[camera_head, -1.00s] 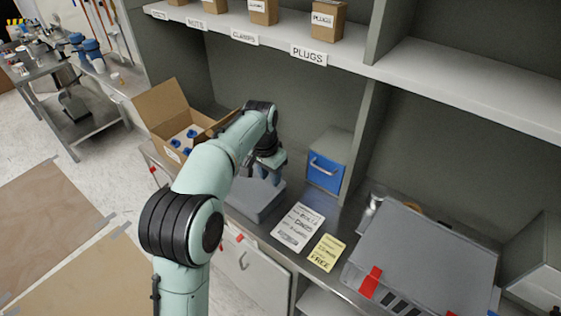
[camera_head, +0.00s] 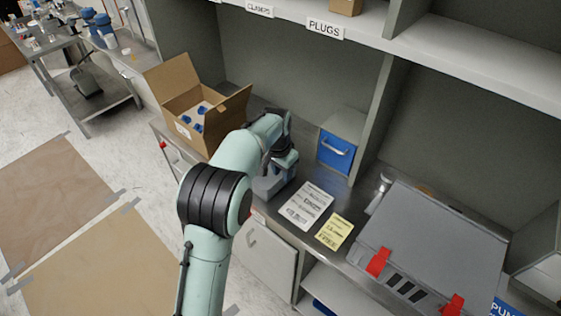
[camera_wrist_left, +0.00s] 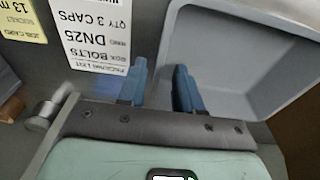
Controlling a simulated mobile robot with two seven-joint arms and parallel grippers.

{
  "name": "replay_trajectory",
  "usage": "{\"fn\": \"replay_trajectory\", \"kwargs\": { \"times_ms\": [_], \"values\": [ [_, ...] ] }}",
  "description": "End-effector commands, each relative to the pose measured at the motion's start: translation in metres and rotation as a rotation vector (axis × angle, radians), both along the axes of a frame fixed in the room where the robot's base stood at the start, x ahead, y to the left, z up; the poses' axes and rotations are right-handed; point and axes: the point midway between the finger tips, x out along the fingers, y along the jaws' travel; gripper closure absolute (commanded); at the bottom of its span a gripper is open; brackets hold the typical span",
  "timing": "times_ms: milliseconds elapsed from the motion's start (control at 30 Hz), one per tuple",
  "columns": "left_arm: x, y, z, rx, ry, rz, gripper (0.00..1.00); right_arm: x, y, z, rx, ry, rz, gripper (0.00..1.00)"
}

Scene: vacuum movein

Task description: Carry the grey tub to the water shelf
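The grey tub (camera_head: 271,189) sits on the steel counter, left of the printed sheets, partly hidden behind my left arm. It fills the upper right of the left wrist view (camera_wrist_left: 245,62), and the visible part of its inside is empty. My left gripper (camera_head: 283,168) is at the tub. In the left wrist view its two blue fingers (camera_wrist_left: 160,88) stand apart, one on each side of the tub's near wall, with a gap between them. Contact with the wall cannot be told. My right gripper is out of view. No shelf marked water shows.
An open cardboard box (camera_head: 188,103) with blue-capped bottles stands left of the tub. A blue-fronted drawer box (camera_head: 336,152) is behind. A white sheet (camera_head: 307,205) and yellow card (camera_head: 334,231) lie to the right, then a large grey case (camera_head: 430,245) with red latches.

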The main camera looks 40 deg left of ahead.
Motion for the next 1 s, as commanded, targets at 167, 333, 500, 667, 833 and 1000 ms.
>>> {"fn": "replay_trajectory", "kwargs": {
  "times_ms": [167,333,500,667,833,1000],
  "values": [
    [0.002,0.000,-0.027,0.001,0.004,0.001,0.66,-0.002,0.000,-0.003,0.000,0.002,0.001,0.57],
    [0.004,0.000,-0.039,0.001,0.001,0.001,0.66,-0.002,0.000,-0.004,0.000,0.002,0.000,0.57],
    [0.005,0.000,-0.041,0.001,0.000,0.001,0.66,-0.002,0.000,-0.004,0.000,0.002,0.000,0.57],
    [0.005,0.000,-0.040,0.001,0.000,0.001,0.66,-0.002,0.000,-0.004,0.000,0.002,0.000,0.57],
    [0.005,0.000,-0.040,0.000,0.000,0.001,1.00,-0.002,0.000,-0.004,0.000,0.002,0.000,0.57],
    [0.005,0.000,-0.040,0.000,0.000,0.001,1.00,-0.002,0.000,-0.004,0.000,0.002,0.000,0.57]
  ]
}}
